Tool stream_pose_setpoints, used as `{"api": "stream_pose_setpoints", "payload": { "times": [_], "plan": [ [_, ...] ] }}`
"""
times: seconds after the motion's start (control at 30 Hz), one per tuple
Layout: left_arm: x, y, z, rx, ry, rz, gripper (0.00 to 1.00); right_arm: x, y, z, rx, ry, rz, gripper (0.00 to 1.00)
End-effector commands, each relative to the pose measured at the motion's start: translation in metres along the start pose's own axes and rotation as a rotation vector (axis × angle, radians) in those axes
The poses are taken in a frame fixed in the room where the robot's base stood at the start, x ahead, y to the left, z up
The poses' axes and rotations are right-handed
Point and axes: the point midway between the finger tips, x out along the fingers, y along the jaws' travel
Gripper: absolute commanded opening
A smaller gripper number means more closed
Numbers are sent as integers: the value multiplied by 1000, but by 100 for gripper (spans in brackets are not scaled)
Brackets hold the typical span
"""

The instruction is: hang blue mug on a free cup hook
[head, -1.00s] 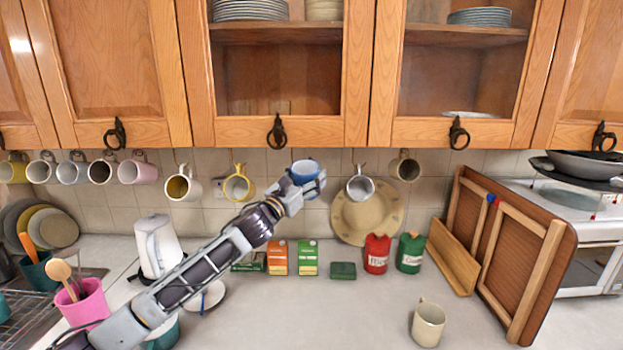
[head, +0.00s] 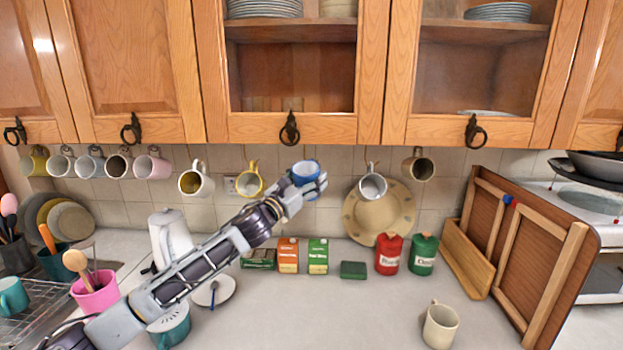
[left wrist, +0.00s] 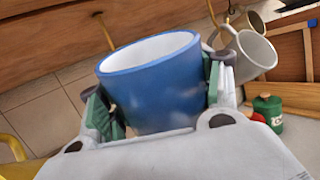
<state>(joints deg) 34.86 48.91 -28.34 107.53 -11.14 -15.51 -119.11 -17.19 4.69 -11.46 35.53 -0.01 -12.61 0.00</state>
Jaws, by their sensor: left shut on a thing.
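The blue mug (head: 304,171) is held up in front of the tiled wall, below the middle cabinet door. My left gripper (head: 312,186) is shut on it. In the left wrist view the blue mug (left wrist: 152,82) sits between the two fingers of my left gripper (left wrist: 160,105), its white inside partly showing; I cannot see its handle. A yellow-rimmed mug (head: 249,183) hangs to the left of it and a white mug (head: 372,185) to the right. In the left wrist view, brass hooks (left wrist: 210,12) show under the cabinet. My right gripper is not in view.
Several more mugs hang at the left, including a pink one (head: 153,166), and a dark-mouthed one (head: 418,167) hangs right. Red (head: 389,254) and green (head: 422,254) canisters stand on the counter below. A cream mug (head: 440,325) stands in front. Cabinet doors with iron pulls are above.

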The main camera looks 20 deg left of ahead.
Motion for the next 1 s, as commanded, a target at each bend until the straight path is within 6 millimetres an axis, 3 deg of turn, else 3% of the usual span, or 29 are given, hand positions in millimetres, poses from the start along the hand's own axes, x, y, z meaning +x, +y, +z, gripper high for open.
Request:
{"api": "stream_pose_setpoints", "payload": {
  "times": [0.83, 0.87, 1.0],
  "plan": [
    [-2, 2, -2, 0, -2, 0, 32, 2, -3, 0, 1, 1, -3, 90],
    [-2, 2, -2, 0, -2, 0, 66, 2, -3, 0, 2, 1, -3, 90],
    [-2, 2, -2, 0, -1, 0, 84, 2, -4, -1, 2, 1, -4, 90]
  ]
}}
